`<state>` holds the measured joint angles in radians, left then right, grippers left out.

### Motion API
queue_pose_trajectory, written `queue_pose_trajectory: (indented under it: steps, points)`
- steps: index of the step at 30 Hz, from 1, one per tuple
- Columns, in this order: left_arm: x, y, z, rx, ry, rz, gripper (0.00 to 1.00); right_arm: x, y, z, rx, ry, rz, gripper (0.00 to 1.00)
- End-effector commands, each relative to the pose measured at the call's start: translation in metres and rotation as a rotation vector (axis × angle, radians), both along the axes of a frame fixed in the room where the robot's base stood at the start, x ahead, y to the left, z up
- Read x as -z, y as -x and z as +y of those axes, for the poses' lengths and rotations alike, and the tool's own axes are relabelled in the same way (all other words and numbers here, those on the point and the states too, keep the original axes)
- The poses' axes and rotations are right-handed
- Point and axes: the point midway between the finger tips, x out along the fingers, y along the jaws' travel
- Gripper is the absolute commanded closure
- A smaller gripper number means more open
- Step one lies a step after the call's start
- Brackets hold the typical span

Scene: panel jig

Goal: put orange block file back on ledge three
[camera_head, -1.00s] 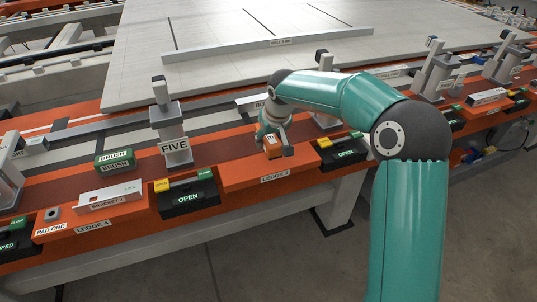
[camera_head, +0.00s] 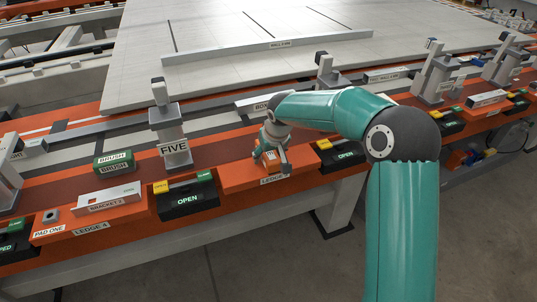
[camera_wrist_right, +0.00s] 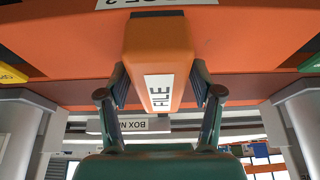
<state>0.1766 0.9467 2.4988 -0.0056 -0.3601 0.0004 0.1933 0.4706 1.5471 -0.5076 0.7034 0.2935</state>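The orange block file (camera_head: 271,157) is at ledge three (camera_head: 235,181), an orange shelf on the near side of the rail. In the right wrist view the file (camera_wrist_right: 160,45) shows its white FILE label between the two fingers. My right gripper (camera_head: 272,150) points down over the ledge and is shut on the file; its fingers (camera_wrist_right: 160,88) lie against both sides. The file is over the ledge surface, but I cannot tell whether it touches it. The gripper partly covers the LEDGE 3 label. My left gripper is not in view.
Black OPEN boxes flank the ledge, one on the left (camera_head: 187,200) and one on the right (camera_head: 340,156). Post FIVE (camera_head: 170,135) stands behind left. A green brush block (camera_head: 114,162) and bracket 2 (camera_head: 108,199) lie further left. A large pale panel (camera_head: 240,45) lies behind.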

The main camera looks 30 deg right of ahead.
Motion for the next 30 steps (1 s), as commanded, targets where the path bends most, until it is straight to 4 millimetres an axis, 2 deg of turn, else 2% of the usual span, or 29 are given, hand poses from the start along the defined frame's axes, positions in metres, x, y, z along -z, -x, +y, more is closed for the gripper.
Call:
queue_pose_trajectory:
  steps: [9,14,30]
  points:
    - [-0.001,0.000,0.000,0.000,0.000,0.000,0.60,-0.001,0.000,0.000,0.000,0.000,0.000,0.29]
    - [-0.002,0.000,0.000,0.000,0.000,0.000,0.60,-0.011,0.003,0.001,0.000,0.001,-0.004,0.29]
    - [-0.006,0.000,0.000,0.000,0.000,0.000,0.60,-0.100,0.039,0.009,0.000,0.000,-0.003,0.29]
